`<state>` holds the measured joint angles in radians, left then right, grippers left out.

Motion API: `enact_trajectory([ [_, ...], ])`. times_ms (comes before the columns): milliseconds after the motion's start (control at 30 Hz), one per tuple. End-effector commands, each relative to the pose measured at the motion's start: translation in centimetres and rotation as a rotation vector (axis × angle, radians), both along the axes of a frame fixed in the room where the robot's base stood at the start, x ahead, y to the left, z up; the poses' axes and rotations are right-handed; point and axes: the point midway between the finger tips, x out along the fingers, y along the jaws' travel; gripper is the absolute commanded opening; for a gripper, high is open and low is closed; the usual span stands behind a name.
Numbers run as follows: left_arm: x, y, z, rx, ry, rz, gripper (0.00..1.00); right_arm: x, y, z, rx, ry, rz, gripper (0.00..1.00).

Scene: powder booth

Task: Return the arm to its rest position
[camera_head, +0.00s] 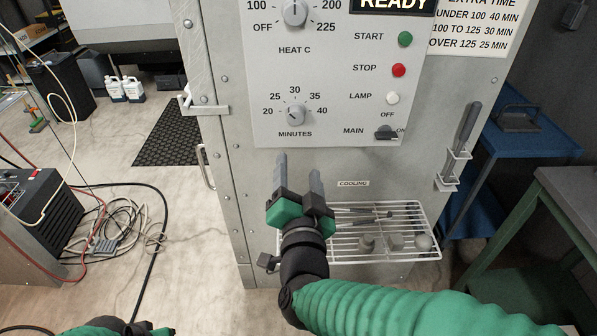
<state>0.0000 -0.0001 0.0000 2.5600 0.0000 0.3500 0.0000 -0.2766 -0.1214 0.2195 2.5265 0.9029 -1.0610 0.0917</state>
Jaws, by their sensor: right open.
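My right arm, in a green sleeve, comes in from the lower right. My right gripper (298,178) points up and away in front of the grey cabinet (225,165), below its control panel (335,75). Its two grey fingers are apart, with nothing between them. Behind the gripper, a white wire rack (428,217) on the cabinet front holds a few small grey parts, partly hidden by my arm. Of my left arm, only a bit of green and black shows at the bottom left edge; its gripper fingers cannot be made out.
The panel has a heat knob (295,12), a minutes knob (295,115), a green start button (405,39), a red stop button (398,70) and a main switch (385,132). A green table (565,185) stands at right. Cables (120,222) lie on the left floor.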

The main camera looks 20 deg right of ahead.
Motion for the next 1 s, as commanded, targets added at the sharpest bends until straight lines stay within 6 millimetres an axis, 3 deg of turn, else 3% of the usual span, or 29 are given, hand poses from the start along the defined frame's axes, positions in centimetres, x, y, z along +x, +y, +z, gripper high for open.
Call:
enact_trajectory([
  [400,0.0,0.0,0.4,0.0,0.0,0.0,0.36,0.4,0.2,-0.3,-0.009,0.028,0.021,0.61],
  [467,0.0,0.0,1.2,0.0,0.0,0.0,0.36,1.0,0.7,-1.2,-0.032,0.098,0.073,0.61],
  [567,0.0,0.0,3.3,0.0,0.0,0.0,0.36,1.4,1.7,-5.1,-0.105,0.328,0.22,0.61],
  [667,0.0,0.0,5.5,0.0,0.0,0.0,0.36,-1.1,1.4,-11.0,-0.204,0.66,0.389,0.61],
  [700,0.0,0.0,6.2,0.0,0.0,0.0,0.36,-3.1,0.7,-13.2,-0.24,0.799,0.447,0.61],
  [800,0.0,0.0,7.5,0.0,0.0,0.0,0.36,-8.7,-2.0,-17.1,-0.31,1.107,0.553,0.61],
  [900,0.0,0.0,8.0,0.0,0.0,0.0,0.36,-12.8,-4.1,-18.9,-0.347,1.297,0.605,0.61],
  [1000,0.0,0.0,8.0,0.0,0.0,0.0,0.36,-14.6,-5.0,-19.5,-0.361,1.378,0.627,0.61],
])
